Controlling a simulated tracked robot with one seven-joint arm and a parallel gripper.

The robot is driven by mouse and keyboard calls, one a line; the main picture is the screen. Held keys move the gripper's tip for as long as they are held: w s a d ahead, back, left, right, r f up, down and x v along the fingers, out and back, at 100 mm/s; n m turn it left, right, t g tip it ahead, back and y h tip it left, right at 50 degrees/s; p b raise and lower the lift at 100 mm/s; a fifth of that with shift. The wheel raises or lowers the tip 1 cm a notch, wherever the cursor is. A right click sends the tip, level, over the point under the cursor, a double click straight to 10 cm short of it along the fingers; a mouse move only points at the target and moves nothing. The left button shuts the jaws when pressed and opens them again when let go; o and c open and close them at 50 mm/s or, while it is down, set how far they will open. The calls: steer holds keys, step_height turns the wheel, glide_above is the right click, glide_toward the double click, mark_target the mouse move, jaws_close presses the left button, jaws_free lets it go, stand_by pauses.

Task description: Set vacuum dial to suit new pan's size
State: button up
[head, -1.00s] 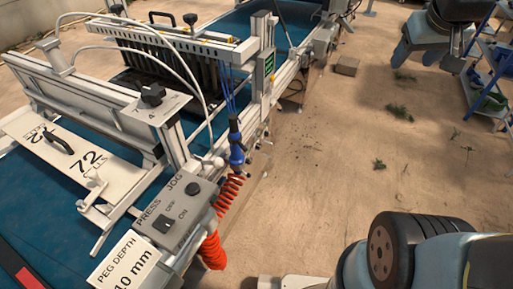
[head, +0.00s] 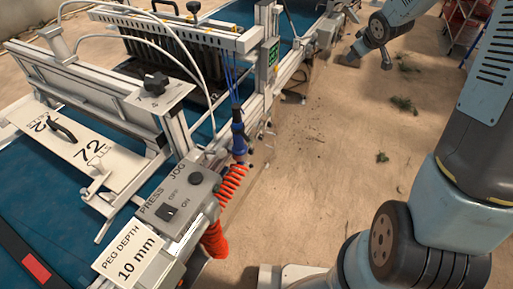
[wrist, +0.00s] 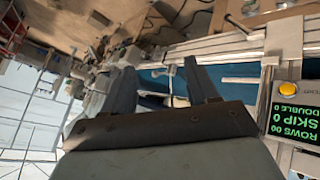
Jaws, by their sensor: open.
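In the head view a cream plate (head: 118,138) marked 72 cells, with a black handle, lies on the seeder over the blue belt. A black knob (head: 155,84) stands on a grey plate marked 4 just behind it; I cannot read whether this is the vacuum dial. Another black knob (head: 195,177) is on the grey Press/Jog box. In the wrist view my gripper (wrist: 162,85) is open and empty, its two fingers apart and pointing toward the machine's rails and blue belt. No dial shows between the fingers.
In the wrist view a green-text counter display (wrist: 291,122) with a yellow button (wrist: 289,88) is at the right. In the head view a red coiled hose (head: 232,185) hangs at the machine's side, and a peg depth card (head: 130,257) reads 10 mm.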

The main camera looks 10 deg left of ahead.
steer(key=w+a+f+n+y, duration=0.1)
steer(key=w+a+f+y, duration=0.15)
steer(key=f, duration=0.45)
steer(key=w+a+f+n+y, duration=0.1)
steer(key=w+a+f+n, duration=0.1)
steer(key=w+f, duration=0.35)
steer(key=n+g+y, duration=0.3)
steer(key=y, duration=1)
glide_toward(251, 151)
steer(key=w+f+x, duration=0.1)
steer(key=x, duration=0.6)
steer(key=shift+a+f, duration=0.1)
steer(key=shift+f, duration=0.05)
